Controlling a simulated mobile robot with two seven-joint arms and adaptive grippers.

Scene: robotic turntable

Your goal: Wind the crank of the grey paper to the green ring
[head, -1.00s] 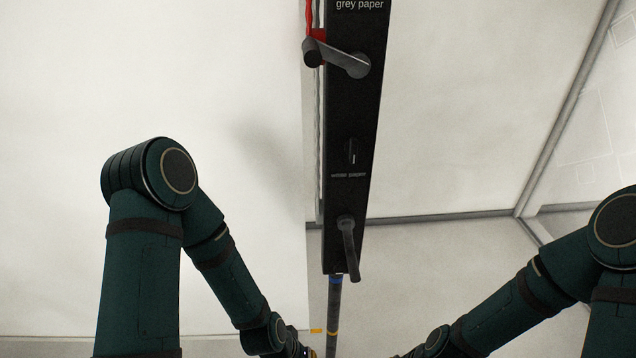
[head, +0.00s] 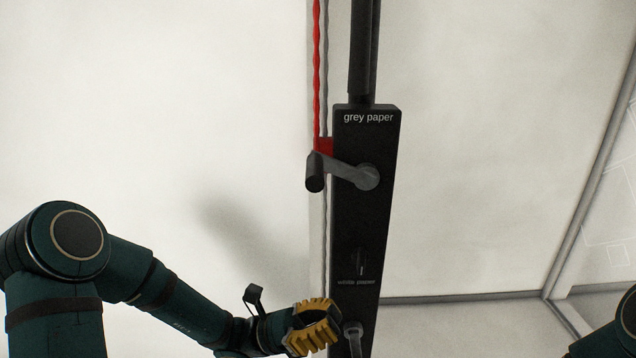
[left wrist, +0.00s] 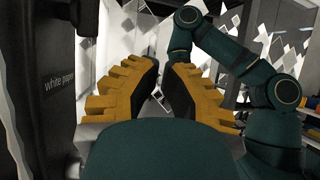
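The black crank panel (head: 385,215) hangs upright in the head view. The grey paper crank (head: 348,172) is at its upper end, below the "grey paper" label, with its handle pointing left. A red chain (head: 317,70) and red tag (head: 325,146) are beside it. I see no green ring. My left gripper (head: 320,326), with yellow ribbed fingers, is below and left of that crank, near the panel's lower part. In the left wrist view its fingers (left wrist: 160,75) stand apart with nothing between them. My right gripper is out of view.
The white paper crank (head: 354,338) is low on the panel, just right of my left gripper and partly cut off. The panel also shows in the left wrist view (left wrist: 45,55) at the left. A pale backdrop (head: 150,100) fills the area left of the panel.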

